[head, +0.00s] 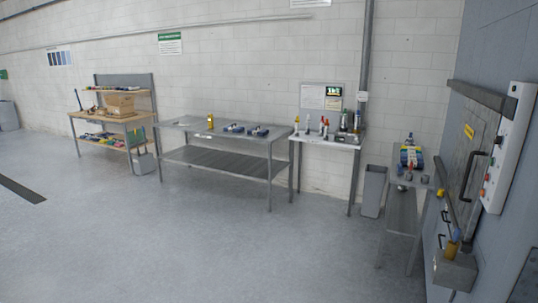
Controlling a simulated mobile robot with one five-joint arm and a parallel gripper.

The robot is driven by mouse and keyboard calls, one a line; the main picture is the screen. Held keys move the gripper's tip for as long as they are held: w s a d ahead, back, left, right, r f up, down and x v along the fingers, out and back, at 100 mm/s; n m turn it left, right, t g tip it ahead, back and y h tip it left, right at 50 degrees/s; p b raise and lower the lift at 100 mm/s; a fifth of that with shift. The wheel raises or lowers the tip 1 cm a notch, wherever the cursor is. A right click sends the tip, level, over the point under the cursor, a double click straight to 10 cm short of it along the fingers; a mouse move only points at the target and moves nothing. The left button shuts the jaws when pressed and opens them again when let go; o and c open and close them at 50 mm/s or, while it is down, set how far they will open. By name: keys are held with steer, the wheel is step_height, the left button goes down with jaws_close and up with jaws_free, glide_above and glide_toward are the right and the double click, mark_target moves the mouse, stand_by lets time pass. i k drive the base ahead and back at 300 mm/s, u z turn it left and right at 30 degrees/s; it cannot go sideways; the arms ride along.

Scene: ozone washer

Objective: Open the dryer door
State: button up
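A grey door panel (485,128) with a yellow label and a dark bar handle (470,176) is set in the blue-grey machine wall at the far right. It looks like the dryer door, but I cannot read the label. It is seen at a steep angle and appears shut. A white control panel (510,146) with coloured buttons is mounted just right of it. My gripper is not in this view, so its place relative to the door is not shown.
A narrow side table (402,208) stands left of the machine. A grey box (455,272) juts out below the door. A grey bin (373,190), steel tables (225,163) and a wooden bench (113,117) line the back wall. The foreground floor (200,245) is clear.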

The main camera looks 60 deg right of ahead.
mark_target(479, 124)
steer(key=z, duration=3.5)
steer(key=i, duration=1)
steer(key=u, duration=2.85)
steer(key=k, duration=0.75)
steer(key=z, duration=0.1)
